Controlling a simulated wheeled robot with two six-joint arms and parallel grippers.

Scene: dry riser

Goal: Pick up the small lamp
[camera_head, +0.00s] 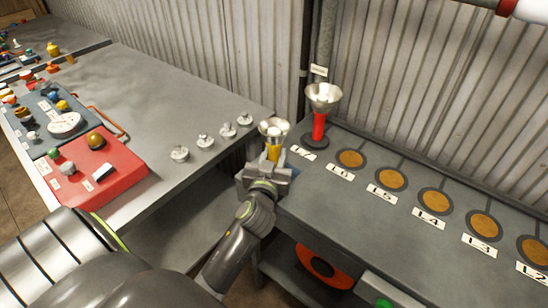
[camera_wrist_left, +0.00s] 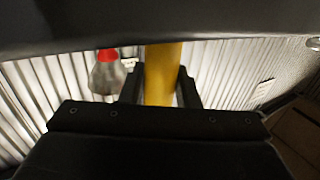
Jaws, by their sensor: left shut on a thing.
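The small lamp (camera_head: 274,130), with a yellow stem and a silvery bowl-shaped top, stands upright in my left gripper (camera_head: 270,168) at the near left corner of the right bench. In the left wrist view its yellow stem (camera_wrist_left: 162,72) is between the two fingers, which are shut on it. The lamp's lower end is hidden behind the gripper, so I cannot tell whether it touches the bench. A similar lamp with a red stem (camera_head: 319,126) stands on a dark base just to the right; it also shows in the left wrist view (camera_wrist_left: 108,72). My right gripper is not in view.
The right bench (camera_head: 345,225) has a row of labelled round orange spots (camera_head: 391,179). The left bench (camera_head: 190,100) carries several small pale pieces (camera_head: 203,141) and a red tray (camera_head: 125,175). A gap separates the benches. A corrugated wall (camera_head: 440,90) and pipe stand behind.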

